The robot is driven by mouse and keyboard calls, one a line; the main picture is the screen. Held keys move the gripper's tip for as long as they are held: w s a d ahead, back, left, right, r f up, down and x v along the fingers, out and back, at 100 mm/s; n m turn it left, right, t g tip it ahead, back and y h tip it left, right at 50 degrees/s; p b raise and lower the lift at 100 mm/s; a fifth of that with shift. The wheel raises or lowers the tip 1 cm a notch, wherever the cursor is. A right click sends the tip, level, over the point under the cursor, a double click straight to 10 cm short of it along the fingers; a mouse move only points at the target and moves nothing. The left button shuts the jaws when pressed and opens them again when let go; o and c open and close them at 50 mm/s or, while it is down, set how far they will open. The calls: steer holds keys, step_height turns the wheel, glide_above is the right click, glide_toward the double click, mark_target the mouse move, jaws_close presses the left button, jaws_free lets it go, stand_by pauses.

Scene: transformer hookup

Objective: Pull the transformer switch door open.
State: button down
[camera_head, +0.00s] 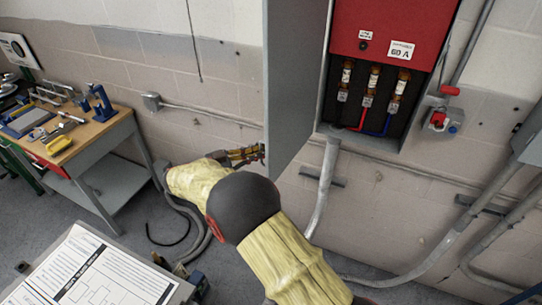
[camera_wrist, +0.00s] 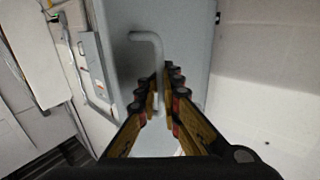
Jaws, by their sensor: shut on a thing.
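The grey transformer switch door (camera_head: 290,80) stands swung open on the left side of the switch box, whose red panel (camera_head: 380,28) and fuses show. In the wrist view the door's face (camera_wrist: 190,40) fills the middle. Its light grey bar handle (camera_wrist: 148,37) runs down between my fingers. My gripper (camera_wrist: 158,90) is shut on the handle. In the head view my gripper (camera_head: 248,155) is at the door's lower left edge, and the handle is hidden there.
A workbench (camera_head: 85,140) with tools stands at the left. A paper diagram (camera_head: 95,270) lies on a surface at the lower left. A red-handled switch (camera_head: 440,119) and grey conduits (camera_head: 465,215) are on the wall to the right. Hoses (camera_head: 195,235) lie on the floor.

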steer(key=shift+w+a+f+m+g+h, duration=0.1)
steer(key=shift+w+a+m+g+h, duration=0.15)
steer(key=shift+w+a+g, duration=0.25)
steer(key=shift+w+a+m+g+h, duration=0.15)
steer(key=shift+w+a+m+g, duration=0.1)
steer(key=shift+a, duration=0.4)
steer(key=c, duration=2.3)
jaws_free()
steer(key=shift+a, duration=0.15)
steer(key=v, duration=1.2)
